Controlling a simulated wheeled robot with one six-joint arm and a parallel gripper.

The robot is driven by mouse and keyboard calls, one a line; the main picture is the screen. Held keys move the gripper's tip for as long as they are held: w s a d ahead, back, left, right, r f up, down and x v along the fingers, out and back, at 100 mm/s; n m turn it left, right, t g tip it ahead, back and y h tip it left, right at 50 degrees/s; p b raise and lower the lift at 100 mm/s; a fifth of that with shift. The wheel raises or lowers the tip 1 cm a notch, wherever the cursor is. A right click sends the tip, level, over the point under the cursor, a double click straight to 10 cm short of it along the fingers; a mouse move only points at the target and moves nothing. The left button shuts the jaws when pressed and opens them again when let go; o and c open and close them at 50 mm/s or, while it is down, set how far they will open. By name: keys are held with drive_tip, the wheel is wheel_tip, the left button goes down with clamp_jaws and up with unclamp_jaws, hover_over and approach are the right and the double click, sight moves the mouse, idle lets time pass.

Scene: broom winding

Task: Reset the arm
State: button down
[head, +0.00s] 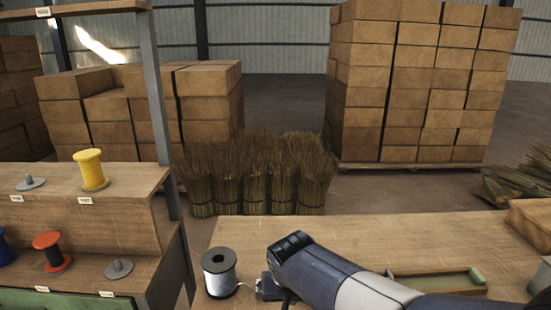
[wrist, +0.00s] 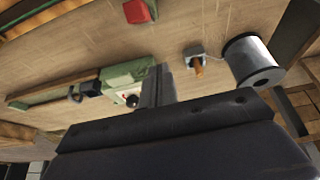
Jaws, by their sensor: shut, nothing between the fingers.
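My arm (head: 340,280) reaches across the wooden workbench (head: 400,235) from the lower right in the head view; its gripper end is hidden there. In the wrist view my gripper (wrist: 158,84) is shut and empty above the bench, its dark fingers together. A spool of silver wire (head: 219,270) stands upright at the bench's left end. It also shows at the upper right in the wrist view (wrist: 252,62), apart from my fingers. A small grey block with an orange-brown peg (wrist: 197,62) sits beside the spool. A green fixture (wrist: 128,82) lies close behind the fingers in that view.
A red block (wrist: 137,11) lies on the bench. A green-edged tray (head: 435,281) is right of my arm. A shelf at left holds a yellow spool (head: 91,170) and a red spool (head: 52,251). Broom bundles (head: 256,180) and stacked boxes (head: 415,85) stand beyond the bench.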

drive_tip(key=w+f+g+p, duration=0.2)
drive_tip(key=w+g+p, duration=0.2)
drive_tip(key=w+p, duration=0.2)
drive_tip(key=shift+w+d+g+p, duration=0.2)
drive_tip(key=shift+w+g+p, duration=0.15)
drive_tip(key=shift+w, duration=0.55)
idle(0.5)
